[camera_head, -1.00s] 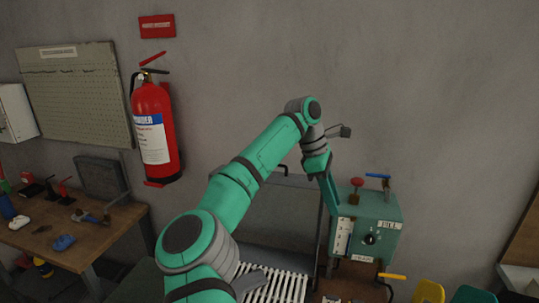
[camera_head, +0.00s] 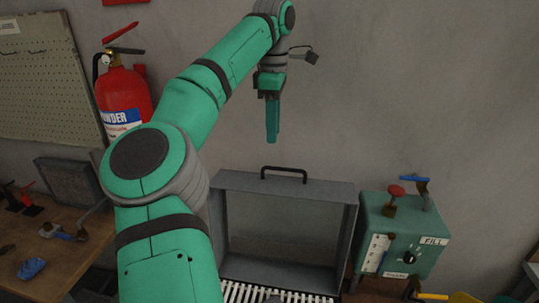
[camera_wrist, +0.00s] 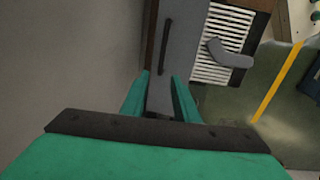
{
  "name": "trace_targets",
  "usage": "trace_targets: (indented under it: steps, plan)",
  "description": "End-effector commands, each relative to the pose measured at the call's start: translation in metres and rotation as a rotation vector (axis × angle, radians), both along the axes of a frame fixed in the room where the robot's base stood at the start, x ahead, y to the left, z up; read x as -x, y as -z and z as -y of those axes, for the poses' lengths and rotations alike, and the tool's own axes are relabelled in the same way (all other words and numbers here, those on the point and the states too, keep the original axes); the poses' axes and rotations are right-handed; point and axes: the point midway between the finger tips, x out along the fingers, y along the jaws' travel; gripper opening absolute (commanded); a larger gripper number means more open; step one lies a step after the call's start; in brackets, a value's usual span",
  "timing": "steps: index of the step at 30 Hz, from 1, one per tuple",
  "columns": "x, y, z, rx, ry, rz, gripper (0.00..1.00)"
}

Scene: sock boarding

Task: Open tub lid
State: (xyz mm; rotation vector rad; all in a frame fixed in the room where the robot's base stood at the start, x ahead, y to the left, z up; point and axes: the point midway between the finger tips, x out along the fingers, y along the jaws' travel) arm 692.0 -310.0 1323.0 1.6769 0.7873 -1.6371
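A grey, shallow box-like panel (camera_head: 349,215) with a raised rim stands upright against the wall in the head view, white slats below it. A black handle (camera_head: 284,171) is on its top edge. I cannot tell if this panel is the tub lid. My gripper (camera_head: 272,141) points down above the handle, apart from it. In the wrist view, my gripper (camera_wrist: 160,76) has its two green fingers spread with nothing held. The black handle also shows there (camera_wrist: 165,46), beyond the fingertips, on the grey top edge (camera_wrist: 183,45).
A green control box (camera_head: 385,225) with a red knob, a blue lever and a dial stands right of the panel. White slats (camera_head: 262,294) lie below. A wooden bench (camera_head: 62,262) with tools and a red extinguisher (camera_head: 122,92) are at the left.

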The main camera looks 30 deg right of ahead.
Motion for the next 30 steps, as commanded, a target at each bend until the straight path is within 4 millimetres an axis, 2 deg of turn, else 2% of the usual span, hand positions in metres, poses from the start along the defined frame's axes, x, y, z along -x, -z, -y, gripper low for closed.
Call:
trace_targets:
  steps: [9,15,21,30]
  plan:
    - [-0.001,0.055,0.003,0.002,0.005,-0.004,0.28]
    - [-0.002,0.083,0.002,0.002,0.001,-0.002,0.28]
    - [-0.003,0.097,0.003,0.002,0.000,-0.001,0.28]
    - [-0.003,0.098,0.003,0.002,0.000,0.000,0.28]
